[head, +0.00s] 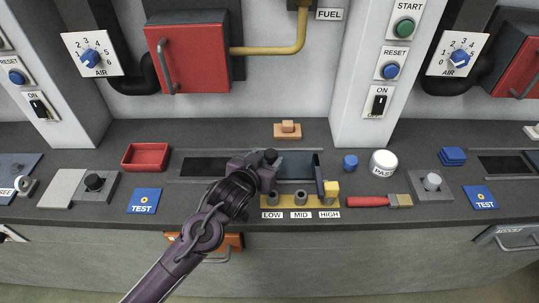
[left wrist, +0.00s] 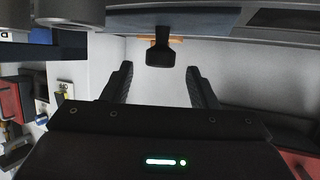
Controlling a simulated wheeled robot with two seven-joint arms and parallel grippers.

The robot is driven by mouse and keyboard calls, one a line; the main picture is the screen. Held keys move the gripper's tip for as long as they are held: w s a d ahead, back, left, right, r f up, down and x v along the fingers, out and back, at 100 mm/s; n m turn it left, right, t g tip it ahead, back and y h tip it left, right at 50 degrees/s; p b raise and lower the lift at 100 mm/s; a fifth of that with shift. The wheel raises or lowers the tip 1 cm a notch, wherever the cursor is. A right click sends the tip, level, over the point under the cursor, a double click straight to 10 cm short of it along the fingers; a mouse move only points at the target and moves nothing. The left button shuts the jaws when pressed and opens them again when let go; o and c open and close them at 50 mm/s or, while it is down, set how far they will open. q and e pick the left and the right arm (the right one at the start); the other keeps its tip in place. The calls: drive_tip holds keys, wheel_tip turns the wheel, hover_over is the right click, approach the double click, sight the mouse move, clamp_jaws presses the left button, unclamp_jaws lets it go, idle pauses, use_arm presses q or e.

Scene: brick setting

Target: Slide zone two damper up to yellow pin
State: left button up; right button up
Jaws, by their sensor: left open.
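The zone two damper is a dark blue sliding plate (head: 297,160) in a slot in the grey bench, with a black knob (head: 271,155) near its left part. The knob also shows in the left wrist view (left wrist: 160,54). The yellow pin (head: 331,188) stands at the HIGH label, right of two grey sockets on a yellow strip; an upright dark blue tab stands beside it. My left gripper (head: 264,166) is at the knob. Its fingers (left wrist: 159,84) are open, with the knob between and just beyond their tips; contact is not visible. My right gripper is out of view.
A red tray (head: 145,157) and a blue TEST plate (head: 145,200) lie to the left. An orange block (head: 287,131) stands behind the slot. A blue knob (head: 350,162), white PASS button (head: 383,163) and red-handled brush (head: 372,201) are to the right.

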use_arm(q)
drive_tip(key=shift+v, duration=1.7)
